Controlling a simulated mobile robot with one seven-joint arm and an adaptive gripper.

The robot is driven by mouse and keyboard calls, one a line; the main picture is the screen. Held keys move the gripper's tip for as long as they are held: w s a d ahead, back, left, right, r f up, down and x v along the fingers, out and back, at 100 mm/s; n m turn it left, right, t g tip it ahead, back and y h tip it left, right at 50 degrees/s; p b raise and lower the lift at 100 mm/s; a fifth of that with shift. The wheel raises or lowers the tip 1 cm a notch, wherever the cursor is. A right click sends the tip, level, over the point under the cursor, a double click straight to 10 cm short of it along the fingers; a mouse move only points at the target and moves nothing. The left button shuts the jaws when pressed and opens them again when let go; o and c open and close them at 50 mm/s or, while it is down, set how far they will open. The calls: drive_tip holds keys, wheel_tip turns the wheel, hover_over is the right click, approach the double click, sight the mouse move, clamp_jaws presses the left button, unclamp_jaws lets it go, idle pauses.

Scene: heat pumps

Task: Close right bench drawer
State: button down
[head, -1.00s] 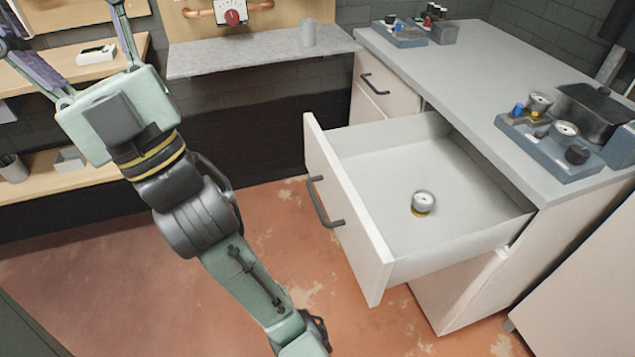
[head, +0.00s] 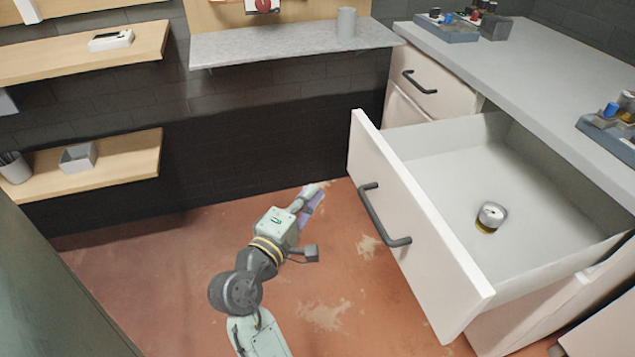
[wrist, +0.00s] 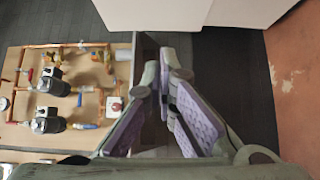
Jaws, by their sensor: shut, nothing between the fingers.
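The right bench drawer (head: 425,240) is pulled far out of the white bench. Its white front panel carries a dark bar handle (head: 372,212) and faces left. A small round gauge (head: 490,216) stands inside on the drawer floor. My gripper (head: 314,190) is left of the drawer front in the head view, apart from it and from the handle. Its purple-padded fingers come together at the tips in the wrist view (wrist: 172,68), shut with nothing between them. The drawer's handle cannot be made out in the wrist view.
A closed drawer (head: 432,90) sits farther back on the bench. The benchtop (head: 520,75) holds trays of parts. A grey shelf (head: 280,43) with a cup (head: 346,22) and wooden shelves (head: 80,55) line the wall. The orange floor (head: 160,270) left of the drawer is clear.

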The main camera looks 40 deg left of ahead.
drive_tip(key=shift+w+d+p, duration=0.25)
drive_tip(key=shift+w+p, duration=0.1)
drive_tip(key=shift+w, duration=1.5)
drive_tip(key=shift+w+d+p, duration=0.2)
drive_tip(key=shift+w+p, duration=0.15)
drive_tip(key=shift+w, duration=1.55)
drive_tip(key=shift+w+d+p, duration=0.25)
drive_tip(key=shift+w+p, duration=0.1)
drive_tip(key=shift+w, duration=1.5)
